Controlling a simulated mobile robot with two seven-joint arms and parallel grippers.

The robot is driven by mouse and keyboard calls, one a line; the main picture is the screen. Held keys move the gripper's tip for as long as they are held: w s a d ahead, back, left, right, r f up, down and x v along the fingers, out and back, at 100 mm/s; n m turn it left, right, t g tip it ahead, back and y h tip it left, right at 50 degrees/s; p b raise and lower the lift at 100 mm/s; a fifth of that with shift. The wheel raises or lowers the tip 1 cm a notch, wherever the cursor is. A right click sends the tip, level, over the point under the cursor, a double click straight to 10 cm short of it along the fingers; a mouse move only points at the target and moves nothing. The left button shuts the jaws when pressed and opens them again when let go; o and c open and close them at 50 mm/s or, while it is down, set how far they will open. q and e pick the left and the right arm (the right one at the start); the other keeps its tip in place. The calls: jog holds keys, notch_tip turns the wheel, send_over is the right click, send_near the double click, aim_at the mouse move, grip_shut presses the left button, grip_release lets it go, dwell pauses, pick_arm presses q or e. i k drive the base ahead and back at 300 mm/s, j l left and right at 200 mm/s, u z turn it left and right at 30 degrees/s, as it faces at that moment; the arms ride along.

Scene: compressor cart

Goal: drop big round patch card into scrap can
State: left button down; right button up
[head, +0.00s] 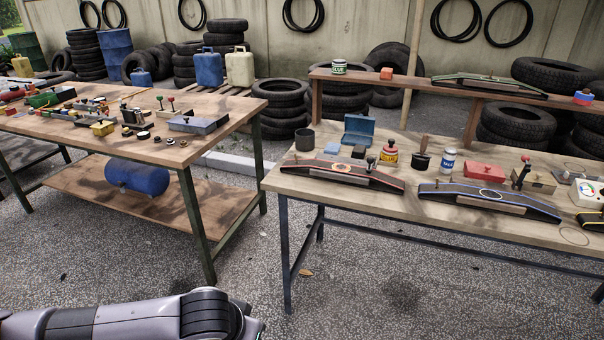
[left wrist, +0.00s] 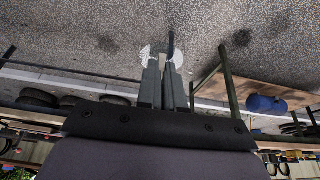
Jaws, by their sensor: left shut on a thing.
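My left gripper (left wrist: 165,72) is in the left wrist view, above the grey gravel floor. It is shut on a thin dark blue piece (left wrist: 171,43), seen nearly edge-on. This looks like the patch card, but its round face cannot be made out. White patches show beside the fingertips. In the head view only my left arm shows at the bottom left; its gripper is out of frame. A dark grey open can (head: 304,140), likely the scrap can, stands at the back left of the right-hand table (head: 290,182). My right gripper is not in view.
The right-hand table also holds a blue box (head: 359,130), two long curved tyre pieces (head: 343,174), tins and small tools. A left-hand workbench (head: 150,152) carries many parts, with a blue tank (head: 138,177) below. Gravel floor is clear between and before the tables.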

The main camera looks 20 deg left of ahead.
aim_at(303, 142)
jog(key=k+z, duration=0.15)
jog(key=z, duration=0.2)
jog(key=k+z, duration=0.1)
jog(key=z, duration=0.3)
jog(key=j+z, duration=0.1)
jog(key=z, duration=0.8)
jog(key=j, duration=0.8)
jog(key=k+j, duration=0.15)
jog(key=j, duration=1.4)
jog(key=k+j, duration=0.15)
jog(key=j, duration=1.4)
jog(key=k, duration=0.05)
